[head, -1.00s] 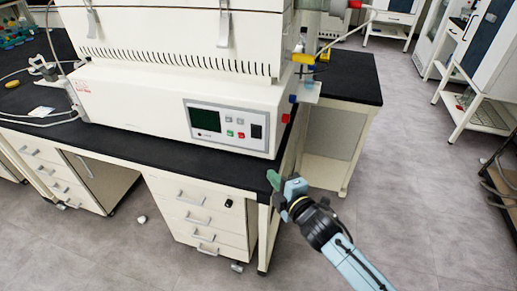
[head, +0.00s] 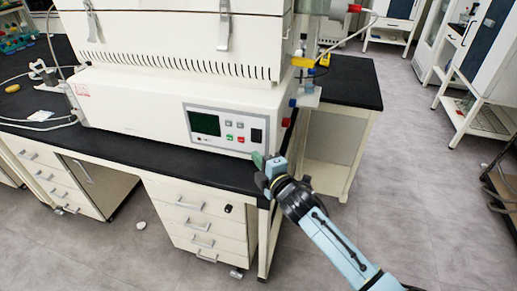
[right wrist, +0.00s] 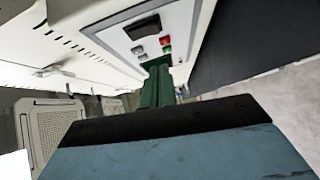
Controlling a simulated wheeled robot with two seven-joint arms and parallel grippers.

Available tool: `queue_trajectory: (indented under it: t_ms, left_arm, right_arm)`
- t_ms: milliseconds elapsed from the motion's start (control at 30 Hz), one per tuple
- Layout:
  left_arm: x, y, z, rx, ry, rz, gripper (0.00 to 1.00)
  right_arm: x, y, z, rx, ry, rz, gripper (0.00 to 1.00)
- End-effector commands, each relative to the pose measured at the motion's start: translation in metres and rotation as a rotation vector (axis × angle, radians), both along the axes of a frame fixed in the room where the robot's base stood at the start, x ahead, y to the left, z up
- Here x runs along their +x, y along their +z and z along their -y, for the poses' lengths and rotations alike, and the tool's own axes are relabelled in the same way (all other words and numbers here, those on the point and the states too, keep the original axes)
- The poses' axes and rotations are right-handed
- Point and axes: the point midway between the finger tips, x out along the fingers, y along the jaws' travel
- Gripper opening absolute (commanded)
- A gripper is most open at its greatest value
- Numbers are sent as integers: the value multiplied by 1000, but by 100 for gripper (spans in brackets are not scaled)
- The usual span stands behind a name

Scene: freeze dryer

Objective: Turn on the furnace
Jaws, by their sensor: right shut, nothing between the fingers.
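The furnace (head: 140,108) is a large white box unit on the black bench. Its control panel (head: 224,128) on the front has a dark green screen, small grey, green and red buttons, and a black switch (head: 257,135) at the right. My right gripper (head: 257,160) is shut and empty, just below and in front of the panel's right end, apart from the switch. In the right wrist view its green fingers (right wrist: 157,88) point toward the panel (right wrist: 150,35), where the black switch (right wrist: 142,27), red button and green button show. My left gripper is not in view.
The black bench top (head: 150,155) runs along the furnace front, with white drawers (head: 205,220) below. A red knob and a blue knob stick out at the furnace's right side. A yellow part (head: 303,62) sits above them.

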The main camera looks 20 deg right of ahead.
Motion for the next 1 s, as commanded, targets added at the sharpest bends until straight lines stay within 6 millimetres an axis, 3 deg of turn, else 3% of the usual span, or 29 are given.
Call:
queue_trajectory:
  t_ms: [100, 333, 833, 1000]
  left_arm:
    - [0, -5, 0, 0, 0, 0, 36]
    - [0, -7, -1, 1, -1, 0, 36]
    - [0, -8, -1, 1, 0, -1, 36]
    - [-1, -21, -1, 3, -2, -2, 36]
  right_arm:
    - [23, -2, -5, 2, 1, 2, 0]
    - [48, -6, 13, -1, 0, 0, 0]
    - [55, -7, 18, 0, 1, 0, 0]
    - [61, -11, 7, -10, 20, 22, 0]
